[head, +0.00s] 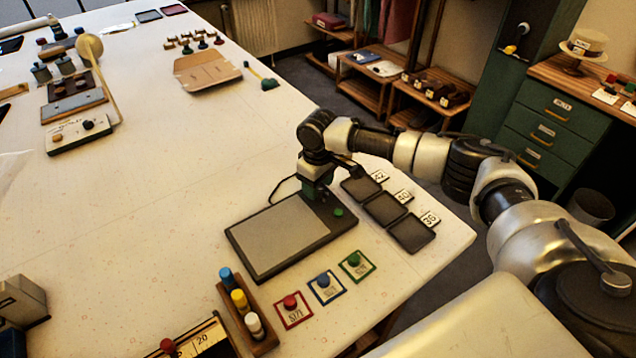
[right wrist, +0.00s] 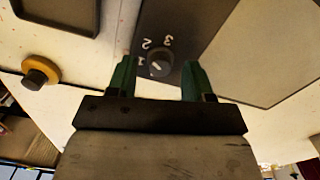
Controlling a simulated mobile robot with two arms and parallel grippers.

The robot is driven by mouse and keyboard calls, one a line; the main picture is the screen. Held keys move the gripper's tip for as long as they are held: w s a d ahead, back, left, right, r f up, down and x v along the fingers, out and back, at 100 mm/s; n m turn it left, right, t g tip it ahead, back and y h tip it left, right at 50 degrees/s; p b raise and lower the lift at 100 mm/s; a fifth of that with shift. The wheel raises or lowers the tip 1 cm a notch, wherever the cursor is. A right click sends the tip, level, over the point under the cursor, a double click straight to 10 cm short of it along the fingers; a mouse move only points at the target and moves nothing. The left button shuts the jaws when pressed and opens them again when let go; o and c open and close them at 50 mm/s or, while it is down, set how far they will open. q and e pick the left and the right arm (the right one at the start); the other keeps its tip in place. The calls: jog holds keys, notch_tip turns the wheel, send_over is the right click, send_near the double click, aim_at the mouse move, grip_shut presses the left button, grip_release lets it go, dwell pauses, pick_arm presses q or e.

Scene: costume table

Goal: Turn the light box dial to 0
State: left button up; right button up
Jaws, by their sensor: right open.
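The light box (head: 275,240) is a flat dark box with a pale panel, lying on the white table in the head view. My right gripper (head: 315,192) points down over the far right part of its dark frame. In the right wrist view its green fingers (right wrist: 158,72) are open, one on each side of the small round dial (right wrist: 160,64). The digits 1, 2 and 3 show around the dial; a 0 cannot be seen. A pale mark shows on the dial, but I cannot tell exactly where it points. The fingers hide the dial in the head view.
Dark numbered trays (head: 385,208) lie to the right. Coloured knobbed cards (head: 325,287) and a wooden rack of pegs (head: 245,315) stand in front. The table left of the light box is clear.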

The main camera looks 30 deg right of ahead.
jog(key=shift+f, duration=0.35)
jog(key=shift+c, duration=0.4)
jog(key=c, duration=0.8)
pick_arm(q)
jog(key=shift+s+r, duration=0.1)
jog(key=shift+s, duration=0.3)
pick_arm(e)
jog(key=shift+c, duration=0.2)
